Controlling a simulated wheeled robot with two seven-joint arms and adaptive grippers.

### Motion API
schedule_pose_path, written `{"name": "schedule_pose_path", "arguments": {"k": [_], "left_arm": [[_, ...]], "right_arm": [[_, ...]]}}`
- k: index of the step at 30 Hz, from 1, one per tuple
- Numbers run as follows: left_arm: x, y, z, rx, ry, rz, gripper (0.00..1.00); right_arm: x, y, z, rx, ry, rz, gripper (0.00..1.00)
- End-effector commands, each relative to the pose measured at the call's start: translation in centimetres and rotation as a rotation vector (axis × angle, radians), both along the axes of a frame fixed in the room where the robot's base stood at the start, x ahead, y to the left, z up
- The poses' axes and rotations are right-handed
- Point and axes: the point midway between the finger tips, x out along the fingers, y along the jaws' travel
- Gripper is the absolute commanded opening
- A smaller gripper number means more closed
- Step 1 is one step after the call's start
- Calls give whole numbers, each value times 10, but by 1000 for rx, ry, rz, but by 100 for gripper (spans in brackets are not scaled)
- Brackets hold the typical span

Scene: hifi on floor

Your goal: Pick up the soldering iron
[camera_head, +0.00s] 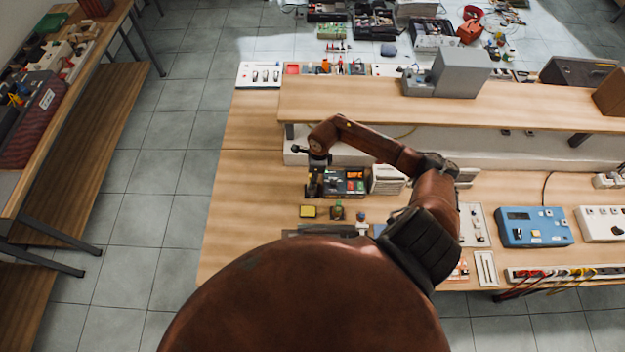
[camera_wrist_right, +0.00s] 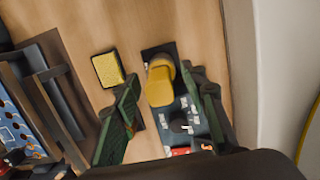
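My right gripper (camera_head: 318,158) hangs over the back of the wooden bench in the head view. In the right wrist view the gripper (camera_wrist_right: 161,80) is open, one dark green finger on either side of a yellow upright piece (camera_wrist_right: 160,88). This looks like the handle of the soldering iron, seen from above; I cannot tell whether a finger touches it. It stands on a dark base. In the head view a small dark holder (camera_head: 313,184) stands just below the gripper, beside the soldering station (camera_head: 345,182). My left gripper is not in view.
A yellow sponge (camera_head: 308,212) lies in front of the holder, also in the right wrist view (camera_wrist_right: 108,69). A raised wooden shelf (camera_head: 340,100) runs behind the gripper. A blue meter (camera_head: 533,228) stands to the right. The bench's left end (camera_head: 240,190) is bare.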

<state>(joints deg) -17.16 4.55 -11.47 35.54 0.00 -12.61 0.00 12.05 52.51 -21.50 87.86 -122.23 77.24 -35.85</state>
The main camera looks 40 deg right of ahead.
Motion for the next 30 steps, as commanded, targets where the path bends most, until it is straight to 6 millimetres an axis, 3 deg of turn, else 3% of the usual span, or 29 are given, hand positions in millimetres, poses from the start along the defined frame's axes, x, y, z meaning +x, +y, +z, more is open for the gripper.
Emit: {"name": "schedule_pose_path", "arguments": {"k": [9,26,30], "left_arm": [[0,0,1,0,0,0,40],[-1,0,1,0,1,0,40],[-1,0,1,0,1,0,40]], "right_arm": [[0,0,-6,0,0,1,38],[0,0,-5,-1,-1,0,0],[1,0,-5,0,-1,0,0]]}}
